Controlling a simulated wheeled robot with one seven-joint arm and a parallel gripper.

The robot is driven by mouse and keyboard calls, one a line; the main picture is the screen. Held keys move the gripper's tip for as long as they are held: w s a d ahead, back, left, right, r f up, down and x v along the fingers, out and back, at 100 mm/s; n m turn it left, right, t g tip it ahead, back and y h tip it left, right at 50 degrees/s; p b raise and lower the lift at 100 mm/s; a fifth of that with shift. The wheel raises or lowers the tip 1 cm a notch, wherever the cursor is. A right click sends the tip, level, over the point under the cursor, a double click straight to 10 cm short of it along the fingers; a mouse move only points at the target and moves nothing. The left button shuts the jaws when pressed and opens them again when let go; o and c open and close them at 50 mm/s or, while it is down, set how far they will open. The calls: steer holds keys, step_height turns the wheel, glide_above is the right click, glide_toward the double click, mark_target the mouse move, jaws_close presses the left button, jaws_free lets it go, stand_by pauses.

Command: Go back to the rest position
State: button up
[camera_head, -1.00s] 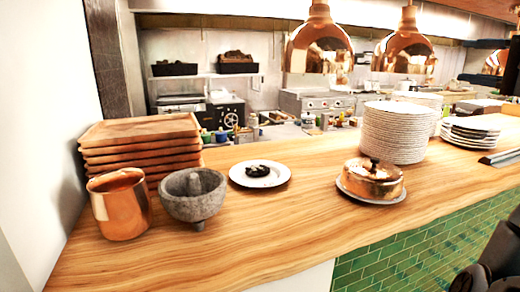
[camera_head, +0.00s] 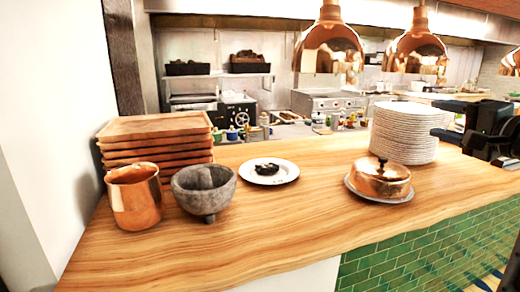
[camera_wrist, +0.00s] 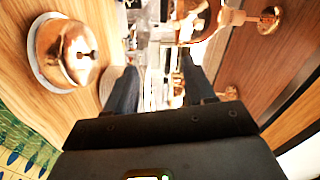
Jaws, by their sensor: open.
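My gripper (camera_head: 436,120) is at the right of the head view, in front of the tall plate stack. Its two dark fingers point left, spread apart with nothing between them. In the wrist view my gripper (camera_wrist: 158,85) also shows its fingers apart and empty. The lidded copper pot (camera_head: 380,178) sits on a small plate on the counter, left of and below my gripper. It also shows in the wrist view (camera_wrist: 68,50), at the upper left. No marker of a rest position is visible.
The wooden counter (camera_head: 290,215) holds a tall plate stack (camera_head: 400,138), a white plate (camera_head: 288,170) with dark food, a grey mortar (camera_head: 203,192), a copper mug (camera_head: 135,197) and stacked wooden trays (camera_head: 155,130). Copper lamps (camera_head: 416,52) hang above. The counter's front middle is clear.

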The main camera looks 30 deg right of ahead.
steer(key=w+a+f+n+g, duration=0.1)
steer(key=a+f, duration=0.4)
steer(key=f, duration=0.3)
steer(key=w+a+f+n+g, duration=0.1)
steer(key=a+f, duration=0.4)
steer(key=f, duration=0.3)
steer(key=s+a+f+n, duration=0.6)
steer(key=s+a+f, duration=0.2)
steer(key=a+f, duration=0.5)
steer(key=s+a+n+y, duration=0.2)
steer(key=s+a+n, duration=0.3)
steer(key=s, duration=0.5)
steer(key=s+a+n+y, duration=0.2)
steer(key=s+a+n, duration=0.4)
steer(key=s+a, duration=0.3)
steer(key=shift+s+a+r+y, duration=0.4)
steer(key=shift+a+r, duration=0.05)
steer(key=shift+a, duration=0.1)
